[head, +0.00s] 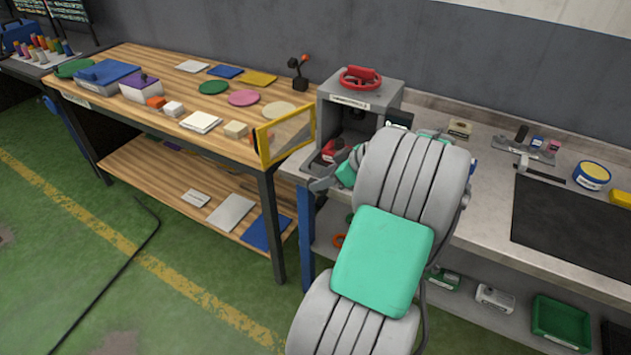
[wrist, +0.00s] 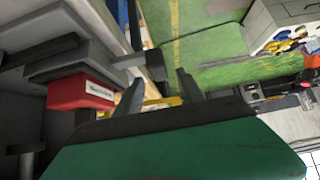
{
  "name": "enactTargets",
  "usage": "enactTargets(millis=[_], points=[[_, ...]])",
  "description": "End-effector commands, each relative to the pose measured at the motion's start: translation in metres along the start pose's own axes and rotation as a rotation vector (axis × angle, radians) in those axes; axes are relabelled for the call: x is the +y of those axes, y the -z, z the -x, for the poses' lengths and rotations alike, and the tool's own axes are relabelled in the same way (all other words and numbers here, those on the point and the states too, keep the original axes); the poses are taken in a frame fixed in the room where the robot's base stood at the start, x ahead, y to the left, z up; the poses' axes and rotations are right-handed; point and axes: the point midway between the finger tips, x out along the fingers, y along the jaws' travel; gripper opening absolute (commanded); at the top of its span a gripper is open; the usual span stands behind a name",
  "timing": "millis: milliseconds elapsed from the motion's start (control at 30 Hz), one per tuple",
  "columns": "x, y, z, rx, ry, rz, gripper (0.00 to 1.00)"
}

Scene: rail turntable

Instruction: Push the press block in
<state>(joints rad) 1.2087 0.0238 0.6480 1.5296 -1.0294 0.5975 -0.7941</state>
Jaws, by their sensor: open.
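The press (head: 392,93) is a grey box-shaped housing with a red handwheel (head: 360,79) on top, at the end of the grey bench. The press block, red with a white label, shows low at the press's open front in the head view (head: 333,149). In the wrist view the red block (wrist: 80,92) is at the left, sticking out beside grey press parts. In the head view my gripper (head: 320,178) is just in front of the press, partly hidden by my wrist.
A yellow-framed clear panel (head: 287,133) stands on the wooden table's end, left of the press. The wooden table (head: 130,58) holds coloured plates and boxes. A black mat (head: 575,228) covers the grey bench at right. Green floor is open at left.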

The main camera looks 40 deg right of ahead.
Motion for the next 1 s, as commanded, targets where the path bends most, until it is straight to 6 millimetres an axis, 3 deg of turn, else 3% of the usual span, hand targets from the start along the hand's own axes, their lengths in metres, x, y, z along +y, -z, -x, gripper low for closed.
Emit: enactTargets(millis=[200, 467, 1000], points=[[-0.001, 0.001, -0.032, -0.001, 0.001, 0.0, 0.45], [0.0, 0.0, -0.035, -0.002, -0.002, -0.001, 0.45], [0.0, 0.0, -0.035, -0.002, -0.001, -0.002, 0.03]])
